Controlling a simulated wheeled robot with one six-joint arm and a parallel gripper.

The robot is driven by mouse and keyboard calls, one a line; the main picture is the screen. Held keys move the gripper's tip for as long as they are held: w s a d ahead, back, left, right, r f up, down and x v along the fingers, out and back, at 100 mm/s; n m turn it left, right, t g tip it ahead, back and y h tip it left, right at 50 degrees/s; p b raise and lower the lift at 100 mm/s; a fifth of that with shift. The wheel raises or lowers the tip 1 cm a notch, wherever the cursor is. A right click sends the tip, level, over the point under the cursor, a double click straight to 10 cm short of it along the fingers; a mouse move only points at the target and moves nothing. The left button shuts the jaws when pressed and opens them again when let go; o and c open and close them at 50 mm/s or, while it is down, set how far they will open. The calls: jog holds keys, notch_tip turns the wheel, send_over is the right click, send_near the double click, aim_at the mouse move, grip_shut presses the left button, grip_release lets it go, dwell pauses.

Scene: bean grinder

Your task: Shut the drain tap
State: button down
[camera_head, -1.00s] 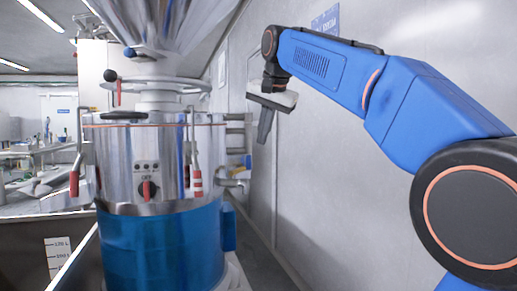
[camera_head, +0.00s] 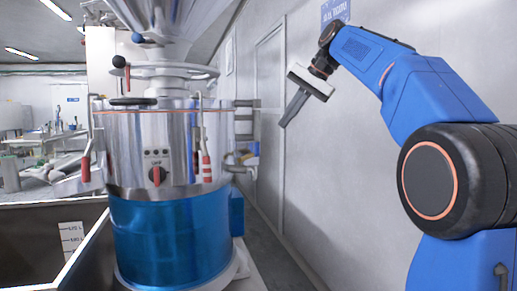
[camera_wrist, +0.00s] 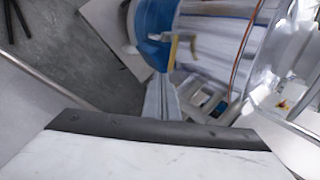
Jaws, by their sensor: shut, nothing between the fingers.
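The grinder is a shiny metal drum (camera_head: 135,140) on a blue base (camera_head: 165,240), at the left of the head view. A yellow handle (camera_wrist: 174,50) on the spout shows in the wrist view, small and blurred. I cannot tell how far the tap is turned. My gripper (camera_head: 286,120) is shut and empty, up and right of the tap, apart from it. Its fingers (camera_wrist: 163,85) point toward the grinder's side in the wrist view.
A pale wall with a door (camera_head: 268,120) runs along the right behind my gripper. A dark open bin (camera_head: 30,225) with a scale label stands at the left.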

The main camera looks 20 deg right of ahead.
jog(key=shift+w+a+r+x, duration=0.15)
jog(key=shift+a+r+x, duration=0.05)
jog(key=shift+x, duration=2)
jog(key=shift+w+a+r+x, duration=0.15)
jog(key=shift+a+r+x, duration=0.1)
jog(key=shift+x, duration=1.95)
jog(key=shift+w+a+r+x, duration=0.15)
jog(key=shift+a+x, duration=0.05)
jog(key=shift+x, duration=2)
jog(key=shift+w+a+f, duration=0.15)
jog(key=shift+w+a, duration=0.35)
jog(key=shift+w, duration=0.1)
jog(key=v, duration=1.7)
jog(key=shift+s+d+r, duration=0.2)
jog(key=shift+r, duration=0.1)
